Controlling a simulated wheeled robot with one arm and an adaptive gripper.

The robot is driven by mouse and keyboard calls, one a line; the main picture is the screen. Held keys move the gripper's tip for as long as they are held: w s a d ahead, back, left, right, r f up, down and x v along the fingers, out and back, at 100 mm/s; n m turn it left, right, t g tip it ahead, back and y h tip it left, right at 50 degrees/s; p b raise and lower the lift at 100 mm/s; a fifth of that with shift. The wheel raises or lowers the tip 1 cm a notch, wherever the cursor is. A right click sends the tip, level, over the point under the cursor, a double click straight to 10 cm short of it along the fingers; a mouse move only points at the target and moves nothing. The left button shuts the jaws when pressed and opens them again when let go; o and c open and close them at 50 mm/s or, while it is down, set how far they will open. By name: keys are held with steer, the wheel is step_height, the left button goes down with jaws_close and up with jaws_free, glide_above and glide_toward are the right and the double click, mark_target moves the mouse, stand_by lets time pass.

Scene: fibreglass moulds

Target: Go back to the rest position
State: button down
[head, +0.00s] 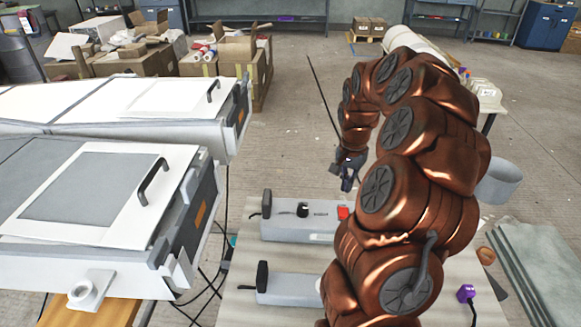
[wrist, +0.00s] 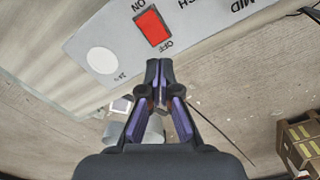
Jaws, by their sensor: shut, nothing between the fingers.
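My gripper (head: 347,180) hangs from my copper-coloured arm above the far part of the table, near a grey control box (head: 285,222). In the wrist view my gripper (wrist: 160,70) has its fingertips together with nothing between them. Its tips appear just below the box's red ON/OFF switch (wrist: 149,29), which also shows in the head view (head: 343,212). I cannot tell whether the tips touch the box. My arm hides part of the table and of a second grey box (head: 287,290) nearer to me.
Two large white moulds with black handles, a near one (head: 85,190) and a far one (head: 150,97), fill the left. Black cables (head: 213,283) hang between them and the table. A purple object (head: 466,293) and grey slabs (head: 545,265) lie right. Cardboard boxes (head: 215,75) stand behind; floor beyond is open.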

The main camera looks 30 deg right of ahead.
steer(key=s+a+r+n+p, duration=0.1)
steer(key=s+a+r+n, duration=0.15)
steer(key=a, duration=0.45)
steer(key=s+a+r+n+p, duration=0.1)
steer(key=a+r+n, duration=0.1)
steer(key=a+r, duration=0.35)
steer(key=s+a+r+n+p, duration=0.1)
steer(key=s+a+r+n, duration=0.15)
steer(key=a, duration=0.65)
steer(key=s+a+n+g+p, duration=0.1)
steer(key=s+a+n, duration=0.2)
steer(key=s, duration=0.6)
steer(key=s+a+r+n+p, duration=0.1)
steer(key=s+a+n+p, duration=0.1)
steer(key=s+a, duration=0.5)
steer(key=shift+s+a+r+n+g, duration=0.15)
steer(key=shift+s+a+n+g, duration=0.25)
steer(key=shift+s+n, duration=0.4)
steer(key=shift+s, duration=0.1)
